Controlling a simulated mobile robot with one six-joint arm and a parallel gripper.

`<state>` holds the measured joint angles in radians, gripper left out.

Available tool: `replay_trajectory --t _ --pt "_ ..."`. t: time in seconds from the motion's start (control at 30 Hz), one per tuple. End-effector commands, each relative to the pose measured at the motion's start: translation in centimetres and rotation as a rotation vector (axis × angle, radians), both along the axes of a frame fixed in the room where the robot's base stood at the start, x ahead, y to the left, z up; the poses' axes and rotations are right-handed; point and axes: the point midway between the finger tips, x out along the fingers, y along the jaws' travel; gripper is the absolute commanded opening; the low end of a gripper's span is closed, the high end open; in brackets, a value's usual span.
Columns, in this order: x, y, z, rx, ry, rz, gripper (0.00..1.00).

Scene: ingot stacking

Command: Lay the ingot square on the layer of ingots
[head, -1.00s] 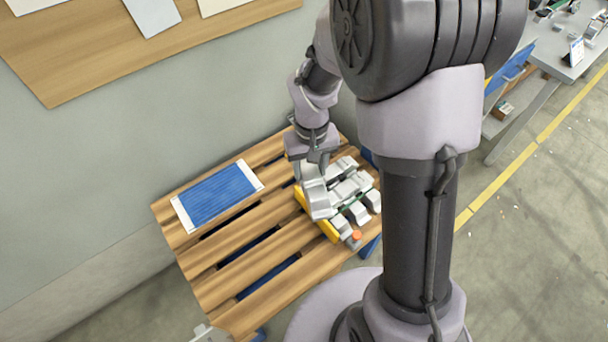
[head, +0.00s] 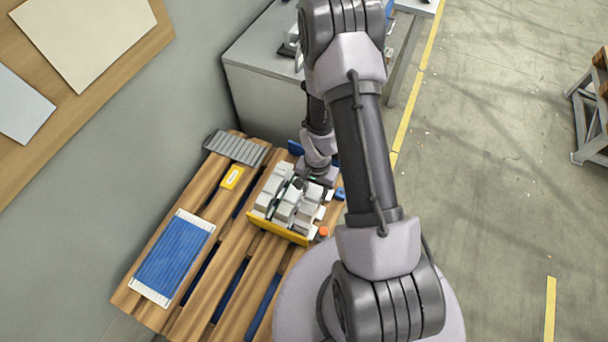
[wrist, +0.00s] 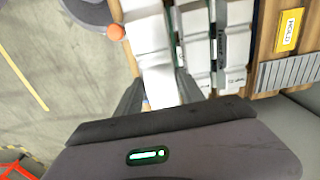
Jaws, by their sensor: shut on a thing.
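My gripper (wrist: 158,92) is shut on a silver-white ingot (wrist: 160,84), seen between its two dark fingers in the wrist view. In the head view my gripper (head: 317,177) is at the back right side of the ingot layer, and its fingertips and the held ingot cannot be told apart from the stack. The layer of pale ingots (head: 286,207) lies on the wooden pallet, with a yellow edge (head: 279,230) along its front. In the wrist view, layer ingots (wrist: 197,48) lie beside the held one, with dark green strips between rows. Whether the held ingot touches the layer is unclear.
An orange knob (head: 323,232) sits by the layer's front right corner. A yellow card (head: 232,178), a grey ribbed piece (head: 236,148) and a blue panel with white ends (head: 173,258) lie on the pallet (head: 205,195). A grey bench (head: 262,75) stands behind.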

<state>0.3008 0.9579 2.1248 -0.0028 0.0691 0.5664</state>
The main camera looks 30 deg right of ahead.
Motion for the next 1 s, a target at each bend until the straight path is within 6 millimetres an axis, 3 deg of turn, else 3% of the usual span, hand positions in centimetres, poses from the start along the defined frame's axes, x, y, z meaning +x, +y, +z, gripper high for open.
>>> replay_trajectory --t 0.5,1.0 --pt "-0.1 0.0 -0.3 -0.001 -0.003 -0.011 0.0" --pt "-0.1 0.0 -5.7 0.0 -0.003 -0.01 0.0"
